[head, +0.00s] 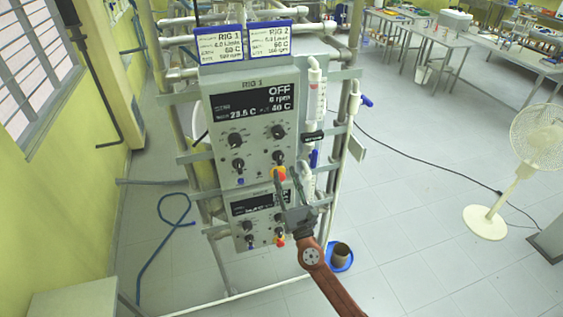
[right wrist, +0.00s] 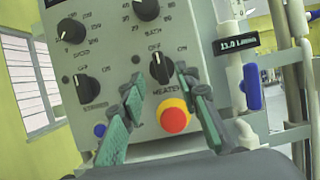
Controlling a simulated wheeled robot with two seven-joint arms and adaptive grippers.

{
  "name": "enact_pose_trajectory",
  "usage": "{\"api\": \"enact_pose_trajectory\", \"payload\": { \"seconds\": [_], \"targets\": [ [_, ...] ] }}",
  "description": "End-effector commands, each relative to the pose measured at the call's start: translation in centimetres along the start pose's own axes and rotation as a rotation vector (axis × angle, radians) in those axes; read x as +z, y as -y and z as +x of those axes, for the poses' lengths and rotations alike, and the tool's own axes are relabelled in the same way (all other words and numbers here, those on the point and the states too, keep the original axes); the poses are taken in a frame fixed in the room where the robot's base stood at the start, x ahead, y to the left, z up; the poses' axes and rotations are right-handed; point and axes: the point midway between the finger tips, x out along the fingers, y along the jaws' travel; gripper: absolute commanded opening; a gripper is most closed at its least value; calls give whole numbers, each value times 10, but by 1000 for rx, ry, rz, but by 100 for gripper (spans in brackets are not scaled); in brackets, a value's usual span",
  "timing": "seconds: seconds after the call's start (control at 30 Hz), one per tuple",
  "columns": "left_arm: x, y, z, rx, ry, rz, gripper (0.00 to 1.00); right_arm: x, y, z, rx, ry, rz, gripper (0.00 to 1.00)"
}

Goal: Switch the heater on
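The heater knob (right wrist: 162,72) is a black rotary switch above the printed word HEATER, on the grey RIG 1 panel (head: 226,92). Its pointer seems turned up and slightly left, toward OFF. In the head view the knob (head: 278,157) sits at the panel's lower right. My right gripper (right wrist: 160,78) is open, with its green-padded fingers on either side of the knob's lower area; contact cannot be told. In the head view the right gripper (head: 281,180) reaches up from below, over the lower panel. My left gripper is not in view.
A red stop button on a yellow ring (right wrist: 174,118) lies between my right fingers, just below the knob. The stirrer knob (right wrist: 86,88) is to the left. Pipes with a blue-handled valve (right wrist: 252,87) stand right of the panel. The display (head: 252,101) reads OFF.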

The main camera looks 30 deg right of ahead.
Motion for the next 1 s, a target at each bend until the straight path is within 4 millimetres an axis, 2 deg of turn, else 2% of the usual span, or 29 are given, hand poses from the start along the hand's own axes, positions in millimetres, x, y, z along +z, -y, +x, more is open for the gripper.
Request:
{"api": "enact_pose_trajectory", "payload": {
  "seconds": [0.1,0.3,0.67,1.0],
  "targets": [
    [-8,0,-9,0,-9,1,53,3,0,22,0,1,0,30],
    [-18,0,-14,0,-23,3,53,1,0,42,0,-1,1,30],
    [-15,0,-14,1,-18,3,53,-1,0,47,0,-2,3,30],
    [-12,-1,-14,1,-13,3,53,-1,0,47,0,-2,3,6]
  ]
}}
